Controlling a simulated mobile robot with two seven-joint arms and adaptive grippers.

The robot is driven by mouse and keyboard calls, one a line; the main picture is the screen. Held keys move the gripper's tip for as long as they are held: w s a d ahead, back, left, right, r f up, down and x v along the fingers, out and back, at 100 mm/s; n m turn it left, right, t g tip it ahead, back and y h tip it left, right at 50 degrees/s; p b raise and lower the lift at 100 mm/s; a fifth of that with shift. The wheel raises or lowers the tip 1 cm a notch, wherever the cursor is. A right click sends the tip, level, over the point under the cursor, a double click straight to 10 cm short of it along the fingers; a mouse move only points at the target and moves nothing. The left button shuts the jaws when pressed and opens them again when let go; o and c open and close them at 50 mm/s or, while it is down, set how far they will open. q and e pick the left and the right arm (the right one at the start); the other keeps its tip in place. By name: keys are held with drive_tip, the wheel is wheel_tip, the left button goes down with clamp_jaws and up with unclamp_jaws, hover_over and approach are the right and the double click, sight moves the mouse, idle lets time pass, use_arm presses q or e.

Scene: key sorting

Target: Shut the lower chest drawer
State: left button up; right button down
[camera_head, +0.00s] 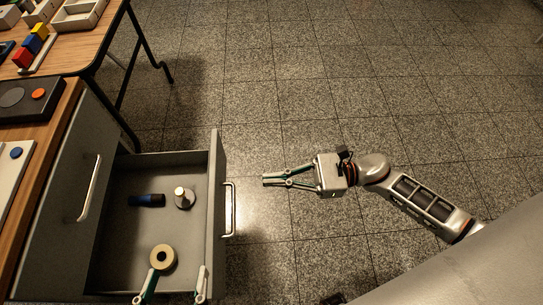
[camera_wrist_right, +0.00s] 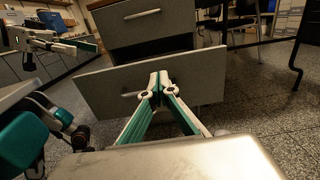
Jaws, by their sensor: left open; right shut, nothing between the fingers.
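The lower chest drawer (camera_head: 218,165) is pulled well out of the grey chest (camera_head: 62,185). A bar handle (camera_head: 230,208) is on its front. Inside lie a dark blue cylinder (camera_head: 147,200), a metal knob-like piece (camera_head: 184,197) and a beige ring (camera_head: 163,258). My right gripper (camera_head: 266,180) is shut and empty, to the right of the drawer front and apart from it. In the right wrist view its fingertips (camera_wrist_right: 159,80) stand before the drawer front (camera_wrist_right: 205,80), partly hiding the handle. My left gripper (camera_head: 177,270) is open at the drawer's near end, its fingers apart.
The closed upper drawer's handle (camera_head: 90,188) sticks out. A wooden chest top carries a dark panel (camera_head: 22,103). A table (camera_head: 82,48) with blocks and trays stands at the upper left. The tiled floor right of the drawer is clear apart from my right arm.

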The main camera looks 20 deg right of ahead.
sight(215, 184)
drive_tip(key=x, duration=1)
drive_tip(key=shift+w+a+f, duration=0.1)
drive_tip(key=shift+w+a, duration=0.05)
drive_tip(key=shift+a, duration=0.25)
